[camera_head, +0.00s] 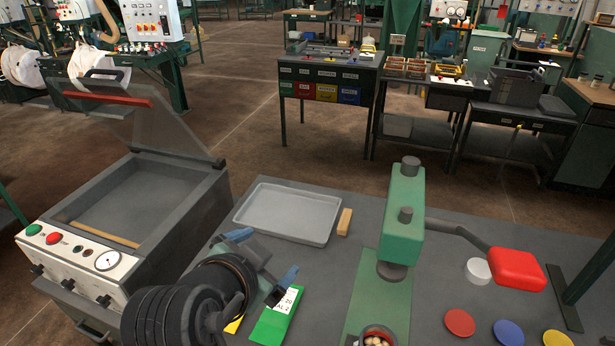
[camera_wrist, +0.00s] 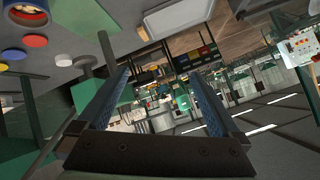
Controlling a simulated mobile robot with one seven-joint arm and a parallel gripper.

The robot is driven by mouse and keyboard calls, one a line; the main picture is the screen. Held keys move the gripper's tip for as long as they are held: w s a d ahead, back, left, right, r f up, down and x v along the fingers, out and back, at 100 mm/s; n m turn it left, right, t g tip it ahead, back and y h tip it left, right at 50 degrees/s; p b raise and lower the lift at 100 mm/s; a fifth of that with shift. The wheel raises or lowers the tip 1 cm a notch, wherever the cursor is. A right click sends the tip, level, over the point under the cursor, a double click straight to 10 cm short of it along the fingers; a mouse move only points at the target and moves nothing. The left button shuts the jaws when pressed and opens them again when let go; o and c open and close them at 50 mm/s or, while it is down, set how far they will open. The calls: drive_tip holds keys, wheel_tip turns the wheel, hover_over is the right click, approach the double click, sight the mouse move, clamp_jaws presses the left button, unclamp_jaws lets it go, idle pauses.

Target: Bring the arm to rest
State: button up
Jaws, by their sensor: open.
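My gripper (camera_head: 264,256) is at the lower left in the head view, above the grey bench top. Its two blue-tipped fingers are spread apart. In the wrist view the open fingers (camera_wrist: 160,82) stand far apart, with nothing between them. The wrist view is tilted and looks out over the workshop. My black arm hides part of the bench below it. A green and white labelled packet (camera_head: 277,319) lies on the bench just below the gripper in the picture. I cannot tell the height between them.
A vacuum chamber machine (camera_head: 135,215) with raised lid stands left. A grey tray (camera_head: 290,212) and wooden block (camera_head: 344,222) lie behind the gripper. A green press (camera_head: 403,215) with red-ended lever (camera_head: 515,268) stands right. Several coloured discs lie at front right.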

drive_tip(key=d+r+n+t, duration=0.1)
drive_tip(key=r+t, duration=0.2)
drive_tip(key=r, duration=0.6)
drive_tip(key=d+r+n+t+y, duration=0.15)
drive_tip(key=r+t, duration=0.25)
drive_tip(key=r, duration=0.4)
drive_tip(key=d+r+n+t, duration=0.2)
drive_tip(key=r+t, duration=0.1)
drive_tip(key=r, duration=0.6)
drive_tip(key=s+d+r+n+t, duration=0.1)
drive_tip(key=s+r+n+t, duration=0.3)
drive_tip(key=s+r, duration=0.7)
wheel_tip(320, 180, up, 4)
drive_tip(key=t+y, duration=0.1)
drive_tip(key=t, duration=0.1)
drive_tip(key=shift+s+f+t, duration=0.15)
drive_tip(key=shift+s+t, duration=0.15)
drive_tip(key=shift+t, duration=0.1)
drive_tip(key=shift+d+f, duration=0.1)
drive_tip(key=shift+f, duration=0.05)
